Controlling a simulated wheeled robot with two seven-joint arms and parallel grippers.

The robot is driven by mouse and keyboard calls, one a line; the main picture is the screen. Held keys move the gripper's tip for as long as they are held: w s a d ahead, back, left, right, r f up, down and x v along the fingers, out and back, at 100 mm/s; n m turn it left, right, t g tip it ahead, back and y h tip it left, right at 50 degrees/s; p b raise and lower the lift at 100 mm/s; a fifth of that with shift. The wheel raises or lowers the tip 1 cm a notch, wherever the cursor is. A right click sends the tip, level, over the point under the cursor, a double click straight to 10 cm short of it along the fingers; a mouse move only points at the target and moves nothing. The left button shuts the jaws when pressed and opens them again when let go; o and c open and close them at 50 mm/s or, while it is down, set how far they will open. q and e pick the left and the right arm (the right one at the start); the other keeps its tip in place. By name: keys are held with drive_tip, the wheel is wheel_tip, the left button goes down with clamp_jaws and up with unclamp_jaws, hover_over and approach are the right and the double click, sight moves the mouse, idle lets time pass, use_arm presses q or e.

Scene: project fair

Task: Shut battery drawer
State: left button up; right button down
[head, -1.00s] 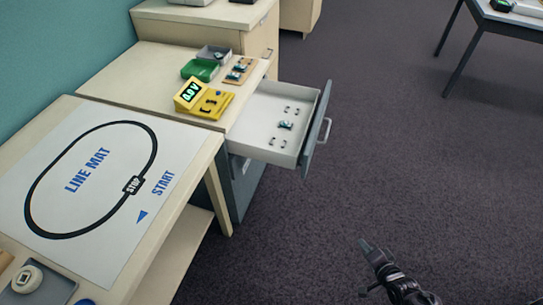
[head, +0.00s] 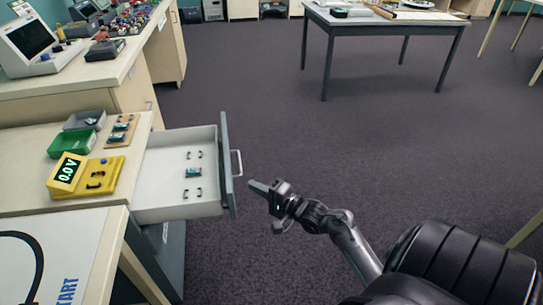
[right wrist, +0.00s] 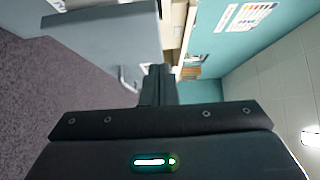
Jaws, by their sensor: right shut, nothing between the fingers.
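The battery drawer (head: 178,205) is pulled out to the right from under the bench in the head view. It is white inside, with a grey front (head: 228,165) and a light bar handle (head: 237,163). One small battery-like item (head: 193,172) lies in it among several dark clips. My right gripper (head: 259,187) is shut and empty, just right of the handle, with a small gap seeming to show. In the right wrist view the shut fingers (right wrist: 159,85) point towards the grey drawer front (right wrist: 90,45), with the handle (right wrist: 126,80) beside them. My left gripper is not in view.
On the bench above the drawer are a yellow meter (head: 85,174), a green tray (head: 77,142), a grey tray (head: 84,120) and a wooden board (head: 122,130). A grey table (head: 385,22) stands at the back. The floor right of the drawer is clear.

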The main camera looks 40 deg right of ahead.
drive_tip(key=shift+w+a, duration=0.55)
drive_tip(key=shift+a, duration=0.3)
drive_tip(key=shift+w+a, duration=0.55)
drive_tip(key=shift+a, duration=0.3)
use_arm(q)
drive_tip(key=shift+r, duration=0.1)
use_arm(e)
drive_tip(key=shift+a, duration=0.1)
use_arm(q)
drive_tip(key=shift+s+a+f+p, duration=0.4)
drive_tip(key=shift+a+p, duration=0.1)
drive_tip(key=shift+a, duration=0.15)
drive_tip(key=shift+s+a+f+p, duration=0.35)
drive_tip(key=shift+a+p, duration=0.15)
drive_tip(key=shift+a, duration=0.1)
use_arm(e)
drive_tip(key=w+a, duration=0.6)
drive_tip(key=a, duration=0.4)
drive_tip(key=w+a, duration=0.6)
drive_tip(key=a, duration=0.4)
drive_tip(key=shift+w+a, duration=0.3)
drive_tip(key=shift+w, duration=0.05)
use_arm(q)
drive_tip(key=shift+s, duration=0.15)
